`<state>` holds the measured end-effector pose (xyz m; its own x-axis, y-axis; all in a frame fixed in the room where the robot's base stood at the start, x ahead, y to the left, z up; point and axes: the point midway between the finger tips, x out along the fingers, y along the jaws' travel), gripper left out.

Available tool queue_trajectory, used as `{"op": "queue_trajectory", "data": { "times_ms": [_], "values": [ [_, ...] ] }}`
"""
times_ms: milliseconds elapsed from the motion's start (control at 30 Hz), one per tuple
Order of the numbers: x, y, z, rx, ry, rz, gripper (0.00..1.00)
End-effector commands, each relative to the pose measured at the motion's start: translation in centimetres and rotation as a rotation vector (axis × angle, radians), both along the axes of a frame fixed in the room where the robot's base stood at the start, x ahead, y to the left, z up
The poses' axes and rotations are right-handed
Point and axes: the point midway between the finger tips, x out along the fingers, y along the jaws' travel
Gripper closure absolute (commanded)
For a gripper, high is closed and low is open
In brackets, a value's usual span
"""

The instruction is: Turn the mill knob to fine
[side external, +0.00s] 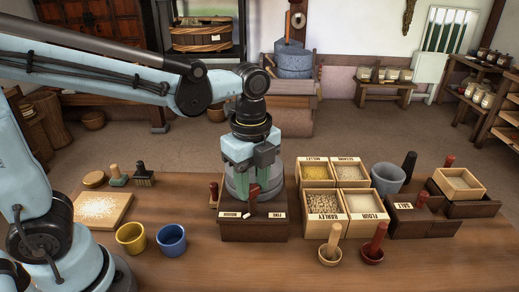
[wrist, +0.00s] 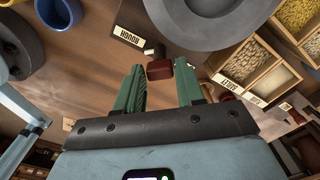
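The mill is a grey round stone (side external: 240,188) on a dark wooden base (side external: 253,230). Its front carries a ROUGH label (side external: 234,214) on the left and a FINE label (side external: 277,214) on the right. The small dark red knob (wrist: 159,70) shows between and just beyond my fingertips in the wrist view. A pale mark (wrist: 149,52) beside it lies on the side of the ROUGH label (wrist: 130,36). My gripper (wrist: 161,75) is open, its green fingers apart with gaps to the knob. In the side view my gripper (side external: 258,182) points down in front of the stone and partly hides it.
Wooden boxes of grain, including the BARLEY box (side external: 322,204), stand close to the right of the mill. A yellow cup (side external: 131,238) and a blue cup (side external: 171,240) stand at the front left. A grey mortar (side external: 387,178) stands farther right.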

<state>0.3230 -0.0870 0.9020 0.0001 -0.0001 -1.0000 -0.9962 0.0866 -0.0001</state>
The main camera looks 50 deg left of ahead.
Motion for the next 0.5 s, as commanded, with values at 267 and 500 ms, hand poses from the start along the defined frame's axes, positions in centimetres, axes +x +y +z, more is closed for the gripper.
{"op": "queue_trajectory", "data": {
  "times_ms": [267,500],
  "values": [
    [0.0,0.0,0.02,0.0,0.0,0.0,0.99],
    [0.0,0.0,0.03,0.0,0.0,0.033,0.99]
  ]
}}
